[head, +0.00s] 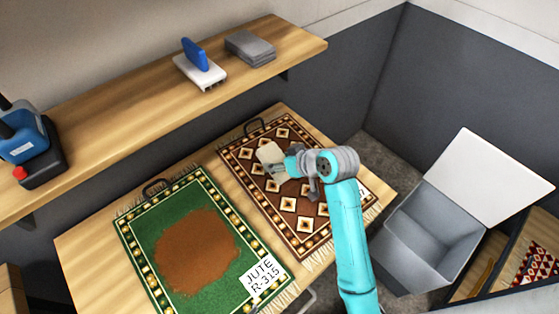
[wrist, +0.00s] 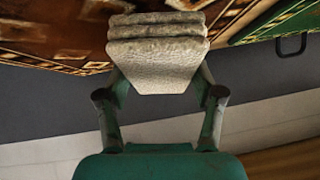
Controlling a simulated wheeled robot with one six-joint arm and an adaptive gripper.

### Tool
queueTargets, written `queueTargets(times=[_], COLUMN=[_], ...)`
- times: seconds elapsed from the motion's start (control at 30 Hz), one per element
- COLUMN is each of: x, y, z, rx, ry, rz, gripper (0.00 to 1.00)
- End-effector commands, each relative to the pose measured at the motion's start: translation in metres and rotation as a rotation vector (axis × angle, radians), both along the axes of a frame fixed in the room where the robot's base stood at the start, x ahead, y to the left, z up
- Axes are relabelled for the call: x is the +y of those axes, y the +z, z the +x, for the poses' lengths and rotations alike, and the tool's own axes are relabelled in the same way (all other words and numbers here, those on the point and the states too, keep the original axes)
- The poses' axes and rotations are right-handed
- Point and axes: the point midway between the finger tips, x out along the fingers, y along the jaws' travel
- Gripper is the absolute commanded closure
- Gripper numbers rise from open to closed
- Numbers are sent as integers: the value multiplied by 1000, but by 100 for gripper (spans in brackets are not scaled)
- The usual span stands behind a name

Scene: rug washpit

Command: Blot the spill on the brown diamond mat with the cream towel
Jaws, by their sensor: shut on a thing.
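The brown diamond mat (head: 312,233) lies on the wooden table, with cream diamonds and a patterned border. It also shows along the top of the wrist view (wrist: 50,38). My gripper (head: 285,160) is over its upper part, shut on the folded cream towel (head: 271,152). In the wrist view the towel (wrist: 156,50) is a thick layered pad between both fingers. I cannot tell whether it touches the mat. I cannot make out a separate spill on this mat; my arm hides part of it.
A green mat (head: 143,232) with a large brown patch (head: 197,250) and a "JUTE R-315" label lies to the left. A shelf (head: 120,108) runs behind, holding a blue-and-white brush (head: 200,72) and grey folded cloths (head: 250,48). An open grey bin (head: 400,257) stands at right.

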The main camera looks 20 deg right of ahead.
Motion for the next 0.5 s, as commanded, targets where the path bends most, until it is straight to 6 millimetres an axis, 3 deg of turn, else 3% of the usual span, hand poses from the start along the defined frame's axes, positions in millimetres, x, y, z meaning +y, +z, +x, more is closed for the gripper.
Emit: queueTargets(times=[0.5], x=[0], y=[-7], z=[0], rx=[0], ry=[0], rz=[0], gripper=[61])
